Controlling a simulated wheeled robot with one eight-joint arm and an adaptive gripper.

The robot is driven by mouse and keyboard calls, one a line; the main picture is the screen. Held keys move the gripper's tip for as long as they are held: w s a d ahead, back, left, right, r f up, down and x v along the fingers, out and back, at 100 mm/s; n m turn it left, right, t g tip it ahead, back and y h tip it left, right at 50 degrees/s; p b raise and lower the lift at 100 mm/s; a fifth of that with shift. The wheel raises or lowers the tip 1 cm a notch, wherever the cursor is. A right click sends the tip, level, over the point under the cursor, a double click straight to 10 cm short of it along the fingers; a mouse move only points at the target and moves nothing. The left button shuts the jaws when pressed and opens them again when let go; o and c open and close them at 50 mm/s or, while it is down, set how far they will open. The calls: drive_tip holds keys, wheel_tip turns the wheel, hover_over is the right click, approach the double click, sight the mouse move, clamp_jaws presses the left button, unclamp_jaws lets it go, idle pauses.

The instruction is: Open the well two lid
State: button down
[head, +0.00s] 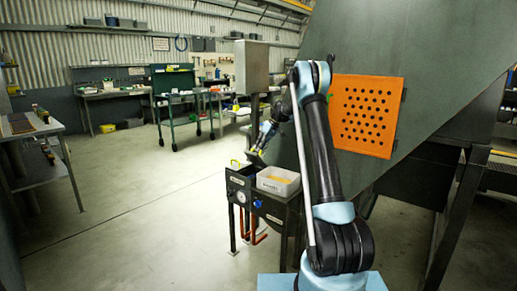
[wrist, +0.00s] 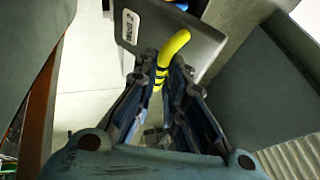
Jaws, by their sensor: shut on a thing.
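The lid of well two is a dark grey plate (wrist: 150,30) with a white label (wrist: 130,28) that shows a 2, at the top of the wrist view. A curved yellow handle (wrist: 173,48) stands out from it. My gripper (wrist: 165,85) is shut on this handle, with its fingers on both sides of the lower part. In the head view my gripper (head: 257,152) is above the back of the dark bench unit (head: 240,190); a small dark plate there looks tilted, but the arm partly hides it. How far the lid is open cannot be told.
The large green machine housing (head: 400,60) with an orange perforated panel (head: 365,115) is close on the right.

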drive_tip(key=c, duration=1.7)
unclamp_jaws()
drive_tip(key=shift+w+d+f, duration=0.2)
drive_tip(key=shift+w+f, duration=0.05)
drive_tip(key=shift+f, duration=0.15)
drive_tip(key=shift+o, duration=0.2)
drive_tip(key=shift+r, duration=0.1)
drive_tip(key=shift+s+a, duration=0.1)
drive_tip(key=shift+r, duration=0.15)
wheel_tip(320, 180, up, 10)
drive_tip(key=shift+f, duration=0.2)
